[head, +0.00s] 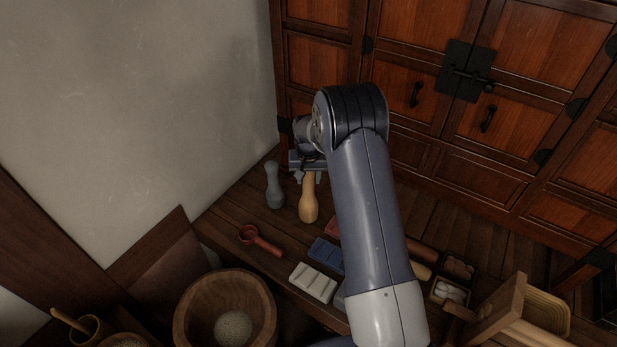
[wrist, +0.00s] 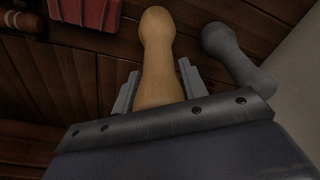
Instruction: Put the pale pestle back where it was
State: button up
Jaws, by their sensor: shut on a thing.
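The pale pestle (head: 309,203) is a light tan wooden one with a rounded end. My gripper (head: 308,175) is shut on its upper part, and the pestle hangs upright or nearly so over the dark wooden shelf; I cannot tell whether its lower end touches the boards. In the wrist view the pale pestle (wrist: 158,50) sits between the two fingers of my gripper (wrist: 159,86). A grey pestle (head: 274,187) stands close to its left, apart from it. It also shows in the wrist view (wrist: 235,55).
A red-brown ladle (head: 262,241), a white block (head: 313,281) and a blue block (head: 326,255) lie on the shelf (head: 228,208). A wooden bowl (head: 190,312) stands in front. A wooden cabinet (head: 400,75) rises behind. My arm hides part of the shelf.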

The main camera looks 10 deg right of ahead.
jog(key=shift+f, duration=0.1)
jog(key=o, duration=1.2)
jog(key=r, duration=0.4)
jog(key=s+r+p, duration=0.1)
jog(key=r, duration=0.7)
jog(key=shift+s+a+r, duration=0.1)
jog(key=shift+s+a, duration=0.05)
jog(key=shift+s, duration=0.1)
